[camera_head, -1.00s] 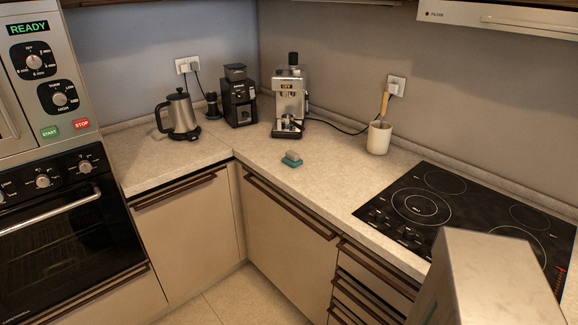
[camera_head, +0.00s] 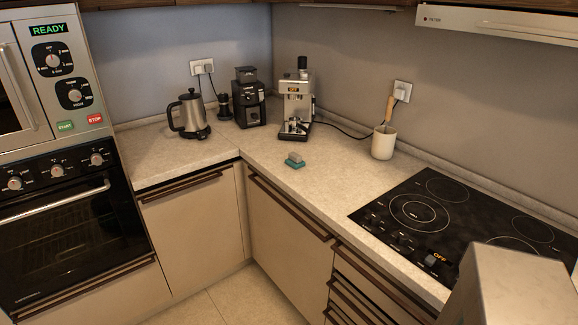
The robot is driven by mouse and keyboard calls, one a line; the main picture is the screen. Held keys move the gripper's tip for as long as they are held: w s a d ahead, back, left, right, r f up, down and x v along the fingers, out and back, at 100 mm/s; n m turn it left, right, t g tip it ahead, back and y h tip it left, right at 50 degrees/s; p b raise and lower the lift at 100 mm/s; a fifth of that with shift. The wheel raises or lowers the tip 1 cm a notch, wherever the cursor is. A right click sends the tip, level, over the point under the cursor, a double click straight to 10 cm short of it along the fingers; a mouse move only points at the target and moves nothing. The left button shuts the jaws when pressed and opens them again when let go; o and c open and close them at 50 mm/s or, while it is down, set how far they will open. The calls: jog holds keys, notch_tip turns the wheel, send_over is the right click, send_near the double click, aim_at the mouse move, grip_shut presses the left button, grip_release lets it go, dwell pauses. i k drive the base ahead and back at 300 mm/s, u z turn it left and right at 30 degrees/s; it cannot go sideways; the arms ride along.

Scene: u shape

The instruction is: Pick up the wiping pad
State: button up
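The wiping pad (camera_head: 295,161) is a small teal pad with a grey block on top. It lies flat on the beige counter (camera_head: 270,188), near the inner corner and in front of the espresso machine, with nothing touching it. My gripper is not in view, so its state and its distance from the pad do not show.
An espresso machine (camera_head: 297,100), coffee grinder (camera_head: 250,98) and kettle (camera_head: 190,116) stand along the back. A white utensil holder (camera_head: 384,143) and black cooktop (camera_head: 440,212) are to the right. Counter around the pad is clear. Drawer handles (camera_head: 290,206) project below the edge.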

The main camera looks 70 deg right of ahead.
aim_at(294, 160)
jog(key=z, duration=0.1)
jog(key=i, duration=0.95)
jog(key=u, duration=0.05)
